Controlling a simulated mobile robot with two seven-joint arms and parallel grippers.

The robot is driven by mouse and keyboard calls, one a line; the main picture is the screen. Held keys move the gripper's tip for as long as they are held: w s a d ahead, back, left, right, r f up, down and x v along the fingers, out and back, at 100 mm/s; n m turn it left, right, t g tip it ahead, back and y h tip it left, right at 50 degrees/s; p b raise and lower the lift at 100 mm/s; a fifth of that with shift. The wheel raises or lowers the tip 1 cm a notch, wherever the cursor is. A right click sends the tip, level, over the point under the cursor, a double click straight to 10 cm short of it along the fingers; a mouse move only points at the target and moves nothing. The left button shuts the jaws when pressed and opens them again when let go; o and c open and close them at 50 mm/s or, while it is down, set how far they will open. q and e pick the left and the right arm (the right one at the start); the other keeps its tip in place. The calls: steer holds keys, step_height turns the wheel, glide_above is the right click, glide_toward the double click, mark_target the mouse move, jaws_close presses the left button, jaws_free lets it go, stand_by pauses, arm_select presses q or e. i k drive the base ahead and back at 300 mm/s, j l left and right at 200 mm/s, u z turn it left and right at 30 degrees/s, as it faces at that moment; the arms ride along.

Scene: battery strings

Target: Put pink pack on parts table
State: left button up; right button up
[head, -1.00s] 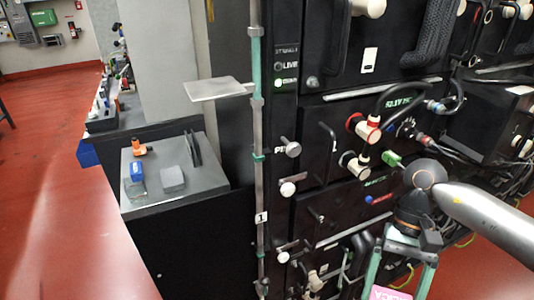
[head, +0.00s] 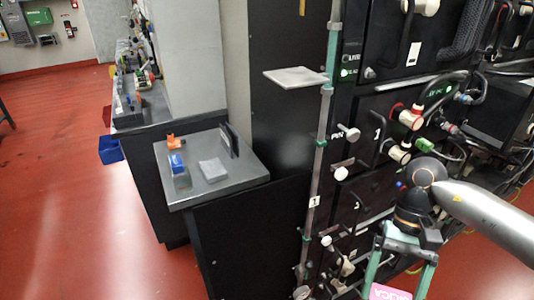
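The pink pack (head: 390,292) shows at the bottom edge of the head view. Only its top, with white lettering, is visible; the rest is cut off. My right gripper (head: 400,268) comes in from the right, pointing down, with its green fingers on either side of the pack. It appears shut on the pack, though the fingertips are below the frame. A grey-topped table (head: 225,183), which may be the parts table, stands left of the battery rack, apart from the gripper. My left gripper is not in view.
On the grey top are an orange item (head: 175,142), a blue item (head: 177,163), a grey block (head: 213,170) and upright dark plates (head: 229,140). A small shelf (head: 296,78) juts from the rack's post (head: 322,140). Red floor (head: 75,210) is open at left.

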mark_target(209, 152)
steer(key=k+j, duration=0.1)
steer(key=j, duration=0.3)
steer(key=k+j, duration=0.1)
steer(key=j, duration=0.25)
steer(key=j+z, duration=0.1)
steer(key=j, duration=0.7)
steer(key=i+j, duration=0.1)
steer(key=j, duration=0.3)
steer(key=i+j+z, duration=0.1)
steer(key=j, duration=0.3)
steer(key=i+j, duration=0.2)
steer(key=j, duration=0.15)
steer(key=i+j, duration=0.2)
steer(key=j, duration=0.15)
steer(key=i+j, duration=0.25)
steer(key=i, duration=0.15)
steer(key=i+j+z, duration=0.15)
steer(key=i+j, duration=0.15)
steer(key=i+l, duration=0.1)
steer(key=i, duration=0.45)
